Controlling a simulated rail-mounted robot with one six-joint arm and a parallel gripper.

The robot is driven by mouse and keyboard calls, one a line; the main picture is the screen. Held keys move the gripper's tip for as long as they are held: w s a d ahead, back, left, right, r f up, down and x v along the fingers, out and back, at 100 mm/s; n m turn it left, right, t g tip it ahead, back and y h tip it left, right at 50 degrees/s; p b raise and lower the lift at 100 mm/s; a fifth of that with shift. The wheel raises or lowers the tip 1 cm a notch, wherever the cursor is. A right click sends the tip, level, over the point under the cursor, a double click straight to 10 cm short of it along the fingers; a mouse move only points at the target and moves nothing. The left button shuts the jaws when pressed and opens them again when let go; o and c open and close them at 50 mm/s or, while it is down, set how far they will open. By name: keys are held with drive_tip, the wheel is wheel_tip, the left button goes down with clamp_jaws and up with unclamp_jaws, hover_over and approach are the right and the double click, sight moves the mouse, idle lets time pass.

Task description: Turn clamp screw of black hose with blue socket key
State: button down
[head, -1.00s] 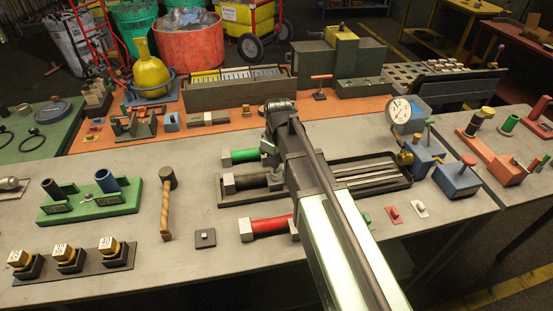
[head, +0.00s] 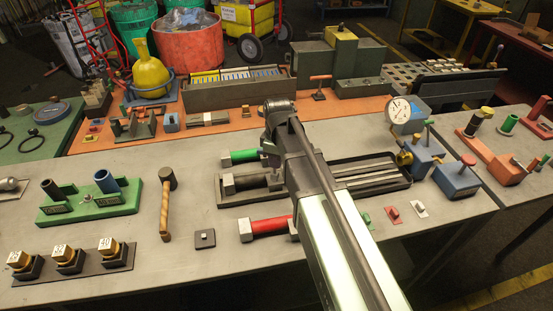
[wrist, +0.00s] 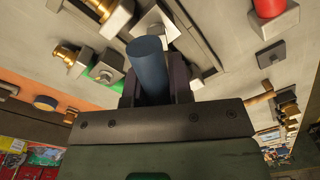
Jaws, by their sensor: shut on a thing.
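The blue socket key (wrist: 147,68) shows in the wrist view as a plain blue cylinder between the dark fingers of my gripper (wrist: 156,88), which is shut on it. Beyond its end is a pale square plate with a grey piece (wrist: 155,22); I cannot tell whether the key touches it. In the head view the black hose (head: 254,181) lies between a green hose (head: 243,156) and a red hose (head: 270,225), each with a grey block at its left end. My arm covers their right parts, and my gripper, the key and any clamp screw there are hidden.
A dark tray with grey bars (head: 370,176) lies right of my arm. Blue blocks with a gauge (head: 399,110) stand further right. A mallet (head: 166,205) and a green stand with two tubes (head: 88,207) are at left. The grey tabletop between mallet and hoses is mostly clear.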

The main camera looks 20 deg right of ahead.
drive_tip(key=shift+w+n, duration=0.1)
drive_tip(key=shift+n, duration=1.4)
drive_tip(key=shift+w+n, duration=0.1)
drive_tip(key=shift+n, duration=1.5)
drive_tip(key=shift+r+p, duration=2.3)
